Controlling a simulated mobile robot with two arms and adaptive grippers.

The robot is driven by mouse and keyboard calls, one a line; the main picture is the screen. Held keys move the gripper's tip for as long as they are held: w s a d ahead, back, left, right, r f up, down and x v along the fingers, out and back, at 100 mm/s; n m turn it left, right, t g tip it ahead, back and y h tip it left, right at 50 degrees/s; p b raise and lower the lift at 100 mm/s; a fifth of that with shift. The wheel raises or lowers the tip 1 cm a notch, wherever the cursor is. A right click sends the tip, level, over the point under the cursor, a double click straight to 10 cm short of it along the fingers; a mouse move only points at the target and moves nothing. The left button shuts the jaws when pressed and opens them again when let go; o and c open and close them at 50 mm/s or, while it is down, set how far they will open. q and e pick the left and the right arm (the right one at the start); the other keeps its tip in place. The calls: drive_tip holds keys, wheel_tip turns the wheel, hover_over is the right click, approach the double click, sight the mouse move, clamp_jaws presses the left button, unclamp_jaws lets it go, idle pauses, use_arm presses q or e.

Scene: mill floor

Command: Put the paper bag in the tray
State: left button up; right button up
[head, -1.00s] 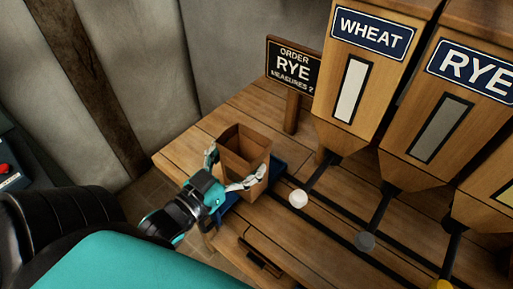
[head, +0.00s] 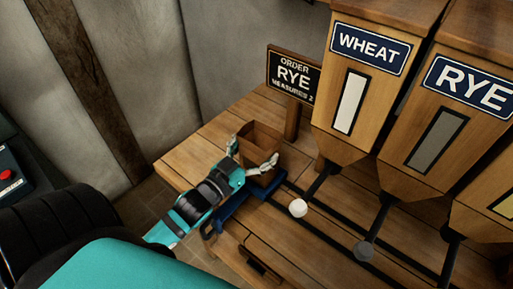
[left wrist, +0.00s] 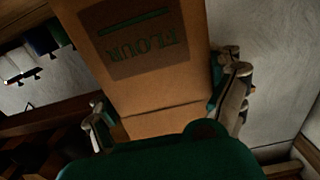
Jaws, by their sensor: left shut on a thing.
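The open-topped brown paper bag (head: 262,150) is upright at the left end of the wooden bench. My left gripper (head: 252,158) is shut on it, with one finger on each side. The left wrist view shows the bag (left wrist: 165,120) close up, with an upside-down FLOUR label, between the fingers (left wrist: 168,108). The blue tray (head: 243,205) is at the bench's front edge, just in front of and below the bag. The bag and arm hide part of the tray, and I cannot tell whether the bag touches it. My right gripper is out of view.
The wheat hopper (head: 367,90) and rye hopper (head: 450,125) stand right of the bag, with dark rods and knobs (head: 298,208) before them. An order sign (head: 292,77) reading RYE, measures 2, stands behind. Bare bench top (head: 205,155) lies left of the bag.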

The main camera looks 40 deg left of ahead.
use_arm(q)
drive_tip(key=shift+f, duration=0.15)
drive_tip(key=o, duration=0.9)
drive_tip(key=shift+r, duration=0.25)
drive_tip(key=shift+s+f, duration=0.2)
drive_tip(key=shift+s, duration=0.15)
drive_tip(key=shift+s+a+r+b, duration=0.15)
drive_tip(key=shift+s+b, duration=0.25)
drive_tip(key=shift+s, duration=1.5)
drive_tip(key=shift+s+a+f+b, duration=0.15)
drive_tip(key=shift+s+b, duration=0.25)
drive_tip(key=shift+s, duration=1.45)
drive_tip(key=shift+s+a+r+b, duration=0.2)
drive_tip(key=shift+s+b, duration=0.2)
drive_tip(key=shift+s, duration=1.5)
